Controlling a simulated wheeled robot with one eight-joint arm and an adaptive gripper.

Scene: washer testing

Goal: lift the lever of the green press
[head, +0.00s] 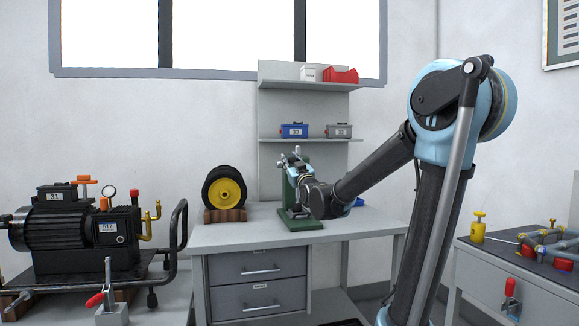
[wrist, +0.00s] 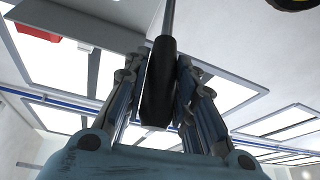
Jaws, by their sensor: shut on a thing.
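The green press (head: 302,224) stands on the grey workbench, with its green column and base showing. My gripper (head: 298,168) is at the press, and my wrist covers part of it in the head view. In the wrist view, the black handle of the lever (wrist: 160,85) lies between the two fingers of my gripper (wrist: 157,78), which is shut on it. A thin grey rod runs up from the handle out of the picture. The lever's pivot is hidden, and its angle is hard to tell in the head view.
A black wheel with a yellow hub (head: 224,188) sits left of the press on the workbench (head: 215,233). A shelf (head: 300,139) with small boxes stands behind. A black pump (head: 75,235) is at left, and a side table (head: 475,270) with fittings is at right.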

